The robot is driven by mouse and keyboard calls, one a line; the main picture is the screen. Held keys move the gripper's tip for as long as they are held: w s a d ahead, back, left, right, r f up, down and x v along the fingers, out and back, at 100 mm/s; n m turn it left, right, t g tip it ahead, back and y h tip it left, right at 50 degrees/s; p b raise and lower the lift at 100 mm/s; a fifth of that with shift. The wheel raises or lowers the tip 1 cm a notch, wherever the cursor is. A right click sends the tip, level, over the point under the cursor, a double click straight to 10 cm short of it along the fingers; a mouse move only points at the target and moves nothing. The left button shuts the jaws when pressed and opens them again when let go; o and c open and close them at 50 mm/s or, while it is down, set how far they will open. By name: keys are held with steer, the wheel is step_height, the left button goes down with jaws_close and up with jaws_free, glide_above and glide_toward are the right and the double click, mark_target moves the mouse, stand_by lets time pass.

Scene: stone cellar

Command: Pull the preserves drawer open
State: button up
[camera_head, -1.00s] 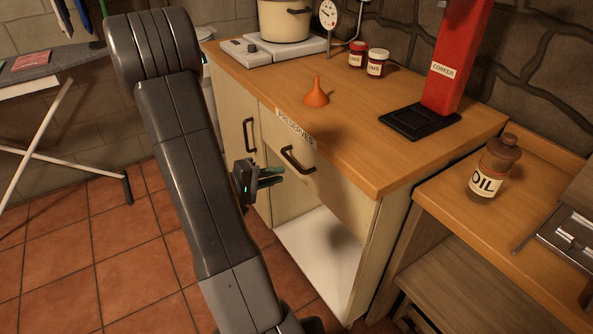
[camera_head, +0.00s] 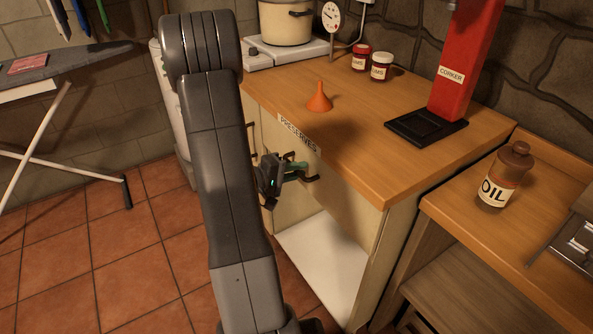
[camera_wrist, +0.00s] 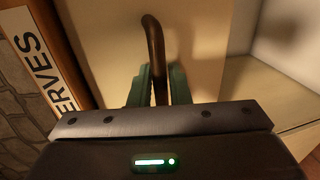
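The preserves drawer front (camera_head: 338,198) is in the cream cabinet under the wooden counter, with a "PRESERVES" label (camera_head: 297,132) along its top edge. It looks shut. Its dark bar handle (camera_head: 312,178) is partly hidden by my gripper (camera_head: 298,170). In the wrist view, the handle (camera_wrist: 154,45) runs between the green fingers of my gripper (camera_wrist: 158,82), one finger on each side and close to the bar. I cannot tell whether the fingers press on it. The label also shows in the wrist view (camera_wrist: 45,65), at the left.
Below the drawer is an open white compartment (camera_head: 318,262). On the counter (camera_head: 355,145) stand an orange funnel (camera_head: 319,98), two jars and a red corker (camera_head: 463,75). An oil bottle (camera_head: 503,172) stands on the right bench.

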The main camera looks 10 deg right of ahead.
jaws_close()
steer(key=f+b+v, duration=0.2)
steer(key=b+v, duration=0.1)
steer(key=v, duration=0.9)
steer(key=a+f+b+v, duration=0.1)
steer(key=f+b+v, duration=0.2)
steer(key=v, duration=1)
steer(key=shift+s+a, duration=0.25)
steer(key=shift+a, duration=0.1)
steer(key=shift+f, duration=0.15)
steer(key=shift+o, duration=0.5)
jaws_free()
